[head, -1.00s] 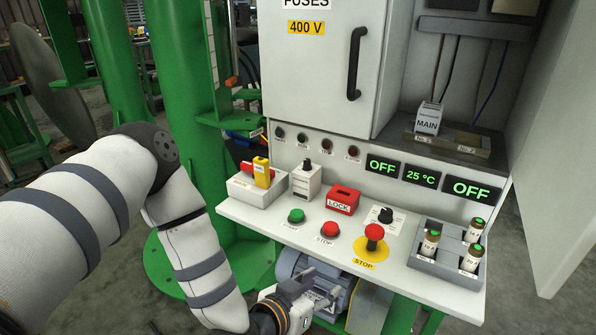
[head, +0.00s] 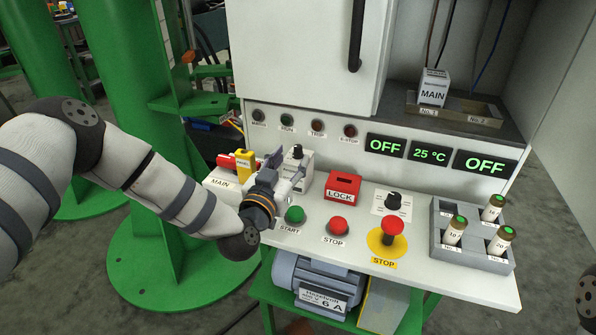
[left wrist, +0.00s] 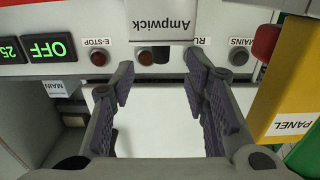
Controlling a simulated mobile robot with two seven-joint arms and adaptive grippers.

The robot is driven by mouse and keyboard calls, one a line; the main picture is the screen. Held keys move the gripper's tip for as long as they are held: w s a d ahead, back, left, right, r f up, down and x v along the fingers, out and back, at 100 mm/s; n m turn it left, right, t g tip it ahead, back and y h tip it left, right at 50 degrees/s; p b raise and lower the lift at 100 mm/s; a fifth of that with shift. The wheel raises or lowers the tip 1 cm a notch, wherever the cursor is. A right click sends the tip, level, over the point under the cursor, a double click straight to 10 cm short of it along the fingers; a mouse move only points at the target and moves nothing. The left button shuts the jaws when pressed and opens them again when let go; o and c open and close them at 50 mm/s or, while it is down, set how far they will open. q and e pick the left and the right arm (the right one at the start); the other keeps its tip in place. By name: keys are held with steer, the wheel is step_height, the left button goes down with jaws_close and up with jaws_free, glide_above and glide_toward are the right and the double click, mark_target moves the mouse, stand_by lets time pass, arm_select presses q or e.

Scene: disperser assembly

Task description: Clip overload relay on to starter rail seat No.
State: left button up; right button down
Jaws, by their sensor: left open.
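A pale block with a black knob (head: 306,164) stands on the left part of the desk panel, partly hidden by my gripper; it looks like the overload relay. A pale block marked "Ampwick" (left wrist: 163,22), probably the same one, shows at the top of the left wrist view. My left gripper (head: 285,168) is open beside the block. In the left wrist view its fingers (left wrist: 160,80) are spread with nothing seen between them. The rail tray (head: 476,119) in the cabinet has seats No.1 and No.2. A white MAIN block (head: 433,88) stands at No.1; No.2 looks empty.
A yellow PANEL piece (head: 245,166) and red switch stand left of the gripper. A red LOCK box (head: 342,187), START and STOP buttons, a red mushroom stop (head: 393,229) and a grey holder (head: 442,247) with several cylinders occupy the desk. The cabinet door hangs above.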

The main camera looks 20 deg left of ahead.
mark_target(297, 150)
arm_select(q)
steer(key=w+b, duration=0.1)
steer(key=w, duration=0.5)
steer(key=shift+s, duration=0.1)
jaws_close()
steer(key=shift+r, duration=0.1)
